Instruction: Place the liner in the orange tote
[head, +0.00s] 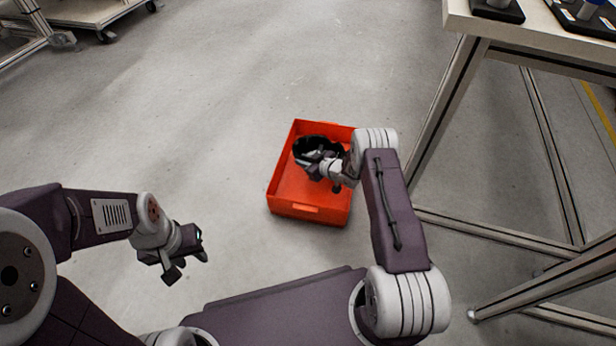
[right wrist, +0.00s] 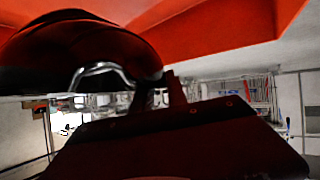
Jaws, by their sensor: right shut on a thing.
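The orange tote (head: 279,190) stands on the floor in the middle of the head view, its open top facing up. The liner (head: 308,144), a dark rounded shell, shows over the tote's far half. My right gripper (head: 318,162) is shut on it, and partly hides it. In the right wrist view the liner (right wrist: 85,38) is a dark curved shape against the tote's orange-red wall (right wrist: 225,22). Whether the liner touches the tote's floor I cannot tell. My left gripper (head: 189,268) is open and empty, left of the tote and apart from it.
A workbench (head: 530,40) with metal frame legs stands at the right, with dark trays (head: 498,10) on its top. A wheeled cart (head: 95,14) is at the far left. The grey floor around the tote is clear on its left and far sides.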

